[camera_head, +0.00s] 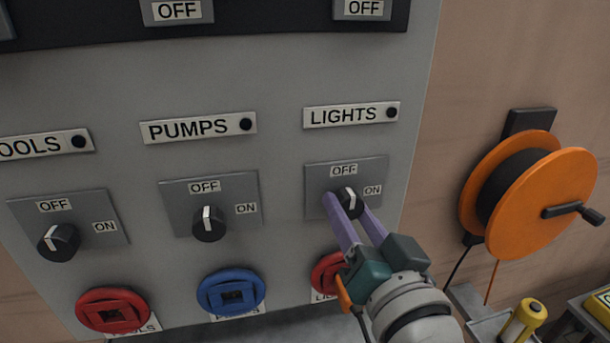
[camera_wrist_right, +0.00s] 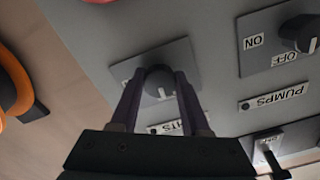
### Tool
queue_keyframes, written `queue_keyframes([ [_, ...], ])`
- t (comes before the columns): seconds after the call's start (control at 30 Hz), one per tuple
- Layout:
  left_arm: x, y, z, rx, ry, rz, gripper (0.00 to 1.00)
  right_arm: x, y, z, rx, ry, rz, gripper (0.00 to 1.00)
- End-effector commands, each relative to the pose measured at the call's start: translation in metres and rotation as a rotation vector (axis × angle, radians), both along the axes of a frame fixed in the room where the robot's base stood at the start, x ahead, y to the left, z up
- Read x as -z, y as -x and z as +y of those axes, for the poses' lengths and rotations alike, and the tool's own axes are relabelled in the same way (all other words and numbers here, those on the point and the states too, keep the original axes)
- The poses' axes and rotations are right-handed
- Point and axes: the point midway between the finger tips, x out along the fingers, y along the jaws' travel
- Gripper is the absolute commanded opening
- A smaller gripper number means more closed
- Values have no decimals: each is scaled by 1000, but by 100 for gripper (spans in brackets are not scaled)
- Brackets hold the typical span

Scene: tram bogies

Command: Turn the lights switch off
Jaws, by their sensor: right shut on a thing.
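The lights switch is a black knob (camera_head: 352,203) with a white mark, on a small grey plate (camera_head: 318,172) under the LIGHTS label (camera_head: 351,115). Its mark points up, roughly toward OFF. My right gripper (camera_head: 342,203) reaches in from the lower right and is shut on this knob, one purple finger on each side. In the right wrist view, the knob (camera_wrist_right: 159,78) sits between the fingertips (camera_wrist_right: 158,82), and its mark points down toward the partly hidden LIGHTS label. The round indicator beside the label is dark. My left gripper is not in view.
To the left are the PUMPS knob (camera_head: 209,226) and another knob (camera_head: 59,243) on similar plates. Red (camera_head: 113,311) and blue (camera_head: 231,292) sockets sit below; another red socket (camera_head: 328,272) is partly behind my gripper. An orange reel (camera_head: 540,200) hangs at the right.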

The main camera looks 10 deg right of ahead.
Motion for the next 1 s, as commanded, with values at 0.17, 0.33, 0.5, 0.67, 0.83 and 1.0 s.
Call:
queue_keyframes([
  [0.17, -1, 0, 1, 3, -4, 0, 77, 1, 0, 0, 0, 55, 0, 0],
  [0.33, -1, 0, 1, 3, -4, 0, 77, 1, 0, 0, 0, 78, 0, 0],
  [0.5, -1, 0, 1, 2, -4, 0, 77, 1, 0, 0, -1, 84, 0, 0],
  [0.67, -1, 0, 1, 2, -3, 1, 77, 1, 0, 0, -1, 84, 0, 0],
  [0.83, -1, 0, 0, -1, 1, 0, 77, 1, 0, 0, -1, 84, 0, 57],
  [1.0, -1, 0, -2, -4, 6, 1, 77, 1, 0, 0, 0, 82, -1, 76],
])
